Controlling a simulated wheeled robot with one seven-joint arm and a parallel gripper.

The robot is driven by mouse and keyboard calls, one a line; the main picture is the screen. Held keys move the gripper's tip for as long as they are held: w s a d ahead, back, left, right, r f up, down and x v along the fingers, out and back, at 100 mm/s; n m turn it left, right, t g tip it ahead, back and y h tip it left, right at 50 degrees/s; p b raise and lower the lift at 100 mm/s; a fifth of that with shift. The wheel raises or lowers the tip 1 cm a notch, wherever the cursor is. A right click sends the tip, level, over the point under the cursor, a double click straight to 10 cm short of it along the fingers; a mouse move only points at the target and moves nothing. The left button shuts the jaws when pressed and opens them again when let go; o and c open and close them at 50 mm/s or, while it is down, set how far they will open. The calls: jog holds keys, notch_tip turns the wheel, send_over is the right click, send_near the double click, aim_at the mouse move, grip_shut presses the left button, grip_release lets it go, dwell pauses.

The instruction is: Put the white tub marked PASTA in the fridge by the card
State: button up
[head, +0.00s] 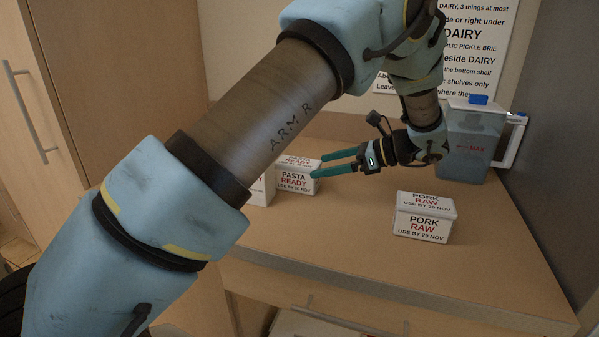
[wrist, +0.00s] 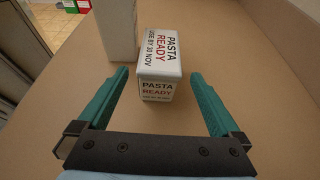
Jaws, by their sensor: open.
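The white tub marked PASTA READY, USE BY 30 NOV (head: 296,181) stands on the wooden counter (head: 350,230). In the wrist view the same tub (wrist: 159,62) lies straight ahead, its near end between the tips of the fingers. My gripper (head: 336,165) is open, with teal fingers pointing left at the tub in the head view. In the wrist view my gripper (wrist: 158,82) shows gaps between the tub and both fingers. The card (head: 446,45) with black DAIRY lines hangs on the back wall, partly hidden by my arm. I cannot make out the fridge.
A white tub marked PORK RAW, USE BY 29 NOV (head: 424,217) stands to the right on the counter. A blue jug with a white handle (head: 473,142) stands at the back right. Another white box (head: 262,189) stands just left of the pasta tub, partly behind my arm.

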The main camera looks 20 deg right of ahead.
aim_at(296, 173)
jog(key=p+x, duration=0.1)
jog(key=x, duration=0.3)
jog(key=shift+w+a+f, duration=0.1)
jog(key=shift+a, duration=0.15)
jog(key=shift+f+p+x, duration=0.15)
jog(key=shift+p+x, duration=0.35)
jog(key=shift+x, duration=0.55)
jog(key=shift+f+p+x, duration=0.15)
jog(key=shift+p+x, duration=0.35)
jog(key=shift+x, duration=0.55)
jog(key=shift+d, duration=0.1)
grip_shut()
